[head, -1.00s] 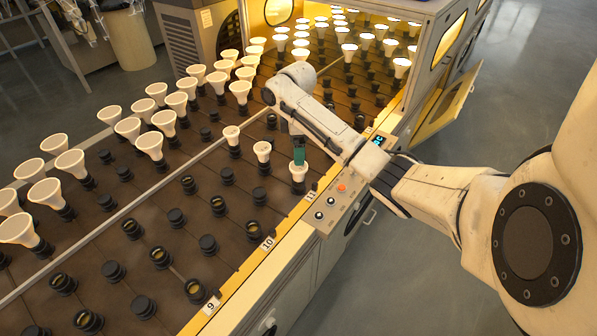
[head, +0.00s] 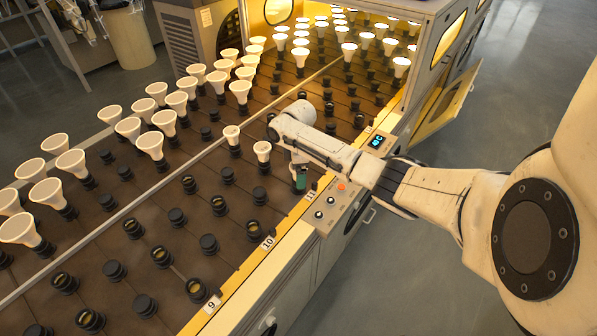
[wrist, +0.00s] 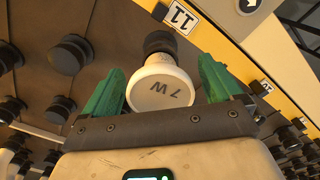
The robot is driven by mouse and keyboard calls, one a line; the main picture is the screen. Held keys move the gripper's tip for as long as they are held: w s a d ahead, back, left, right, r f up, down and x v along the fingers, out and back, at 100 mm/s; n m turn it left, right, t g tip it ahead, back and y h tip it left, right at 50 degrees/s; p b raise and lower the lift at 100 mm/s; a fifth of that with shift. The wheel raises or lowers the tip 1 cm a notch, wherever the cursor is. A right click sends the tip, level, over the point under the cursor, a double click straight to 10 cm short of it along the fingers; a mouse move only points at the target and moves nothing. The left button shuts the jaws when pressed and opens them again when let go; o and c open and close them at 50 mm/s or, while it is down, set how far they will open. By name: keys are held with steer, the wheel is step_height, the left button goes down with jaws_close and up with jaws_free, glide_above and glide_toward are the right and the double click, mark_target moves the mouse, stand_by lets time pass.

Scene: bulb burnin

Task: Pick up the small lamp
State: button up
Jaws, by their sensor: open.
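A small white lamp marked 7W (wrist: 163,92) shows in the wrist view, face towards me, on a dark socket (wrist: 160,42) by the label 11. My gripper (wrist: 160,80) is open, with one green finger on each side of the lamp. Small gaps seem to show between fingers and lamp, and I cannot tell whether either touches. In the head view my gripper (head: 299,180) points down over the front end of row 11 and hides most or all of this lamp.
Two similar small lamps (head: 232,137) (head: 263,152) stand farther along the row. Many empty dark sockets (head: 208,243) surround the front area. A control panel (head: 335,198) is at the yellow edge, right of my gripper.

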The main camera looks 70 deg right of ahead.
steer(key=shift+c, duration=0.3)
steer(key=c, duration=1.1)
steer(key=shift+o, duration=0.2)
